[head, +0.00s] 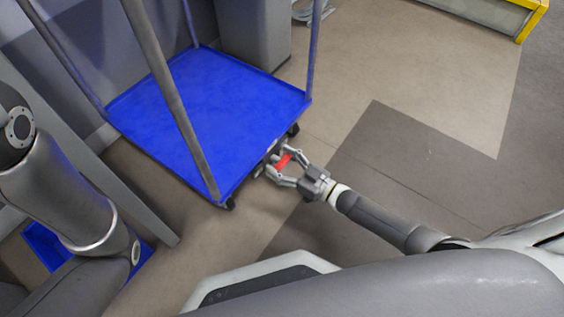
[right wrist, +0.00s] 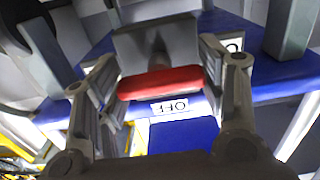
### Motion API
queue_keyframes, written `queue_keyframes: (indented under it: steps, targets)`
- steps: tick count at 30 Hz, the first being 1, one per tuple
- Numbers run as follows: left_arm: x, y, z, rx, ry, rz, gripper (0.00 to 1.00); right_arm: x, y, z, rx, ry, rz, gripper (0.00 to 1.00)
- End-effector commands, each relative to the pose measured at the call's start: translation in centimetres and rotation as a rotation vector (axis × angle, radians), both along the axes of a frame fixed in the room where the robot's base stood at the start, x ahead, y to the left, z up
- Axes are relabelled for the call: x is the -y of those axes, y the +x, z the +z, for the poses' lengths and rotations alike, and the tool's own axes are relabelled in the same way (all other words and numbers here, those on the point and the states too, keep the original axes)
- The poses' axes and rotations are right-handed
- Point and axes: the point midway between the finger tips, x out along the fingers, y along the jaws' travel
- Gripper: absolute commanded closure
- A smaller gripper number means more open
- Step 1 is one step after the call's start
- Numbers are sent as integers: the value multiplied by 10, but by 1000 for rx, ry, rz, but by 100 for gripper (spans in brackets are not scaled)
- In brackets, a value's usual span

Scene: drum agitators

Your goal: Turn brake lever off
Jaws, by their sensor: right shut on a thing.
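The brake lever (head: 283,162) is a short red bar at the near right edge of a blue cart (head: 190,115). My right gripper (head: 281,163) is at the lever, with one finger on each side of it, and is shut on it. In the right wrist view the red lever (right wrist: 160,83) lies across between the two fingers, below a grey bracket (right wrist: 155,45). A white label reading "OFF" (right wrist: 170,106) shows beside the lever. My left arm shows at the left of the head view, but its gripper is not visible.
The cart has a flat, empty blue deck, upright grey posts (head: 165,80) and dark wheels (head: 230,203). A grey cabinet (head: 252,35) stands behind it. A yellow-edged frame (head: 532,20) is at the far right. The floor (head: 440,70) right of the cart is clear.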

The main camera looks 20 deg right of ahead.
Motion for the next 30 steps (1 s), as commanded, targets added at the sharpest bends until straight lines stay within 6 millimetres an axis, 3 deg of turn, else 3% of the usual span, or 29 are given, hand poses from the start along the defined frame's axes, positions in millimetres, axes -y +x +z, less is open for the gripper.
queue_keyframes:
  steps: [13, 30]
  targets:
    - [0, 0, 5, -1, 0, 0, 60, 0, 0, 1, -65, 82, 0, 60]
    - [0, 1, 16, -2, 0, 1, 60, 1, 0, 0, -379, 482, -1, 60]
